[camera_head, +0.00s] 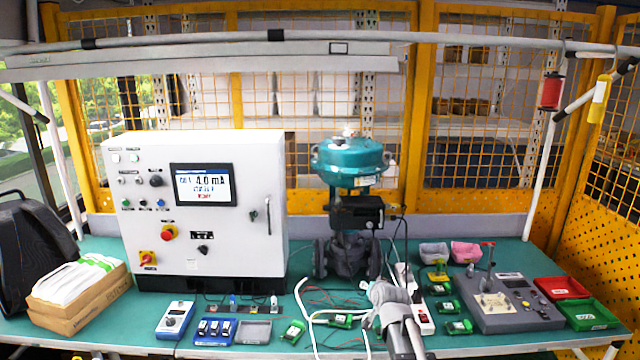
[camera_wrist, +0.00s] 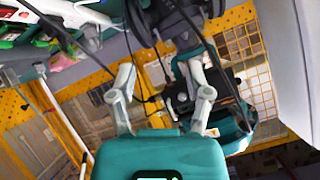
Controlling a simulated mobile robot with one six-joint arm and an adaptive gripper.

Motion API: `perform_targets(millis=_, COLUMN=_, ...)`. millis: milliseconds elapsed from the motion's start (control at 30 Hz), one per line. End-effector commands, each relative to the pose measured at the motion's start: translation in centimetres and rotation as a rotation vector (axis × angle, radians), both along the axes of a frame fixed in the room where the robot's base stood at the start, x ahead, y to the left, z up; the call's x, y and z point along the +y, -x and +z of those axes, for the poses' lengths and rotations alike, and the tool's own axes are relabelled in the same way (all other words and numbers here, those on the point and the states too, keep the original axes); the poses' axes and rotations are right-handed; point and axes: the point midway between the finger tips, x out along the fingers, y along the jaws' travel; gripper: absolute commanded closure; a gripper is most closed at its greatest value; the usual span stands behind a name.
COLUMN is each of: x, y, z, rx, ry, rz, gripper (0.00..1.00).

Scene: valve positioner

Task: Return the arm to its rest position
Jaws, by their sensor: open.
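My gripper (camera_wrist: 160,72) shows in the wrist view with its two grey fingers spread apart and nothing between them. Its teal body fills the bottom middle of that view. In the head view my grey arm (camera_head: 397,318) reaches up from the bottom edge over the front of the green workbench (camera_head: 260,325). It stands in front of the valve with the teal actuator (camera_head: 350,158) and black positioner (camera_head: 357,212). The fingers cannot be made out in the head view. The wrist view is strongly tilted, and the valve shows beyond the fingers, apart from them as far as I can tell.
A white control cabinet (camera_head: 210,205) with a lit screen stands left of the valve. A yellow mesh fence (camera_head: 470,130) stands behind the bench.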

Motion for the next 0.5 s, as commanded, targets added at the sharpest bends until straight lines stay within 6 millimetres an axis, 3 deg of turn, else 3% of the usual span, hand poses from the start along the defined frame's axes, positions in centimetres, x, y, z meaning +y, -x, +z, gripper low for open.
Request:
perform_targets(millis=200, x=0.1, y=5.9, z=-3.9, rx=0.257, ry=0.09, rz=0.075, gripper=0.36)
perform_targets(millis=500, x=-0.4, y=15.0, z=-7.7, rx=0.613, ry=0.194, rz=0.183, gripper=0.36)
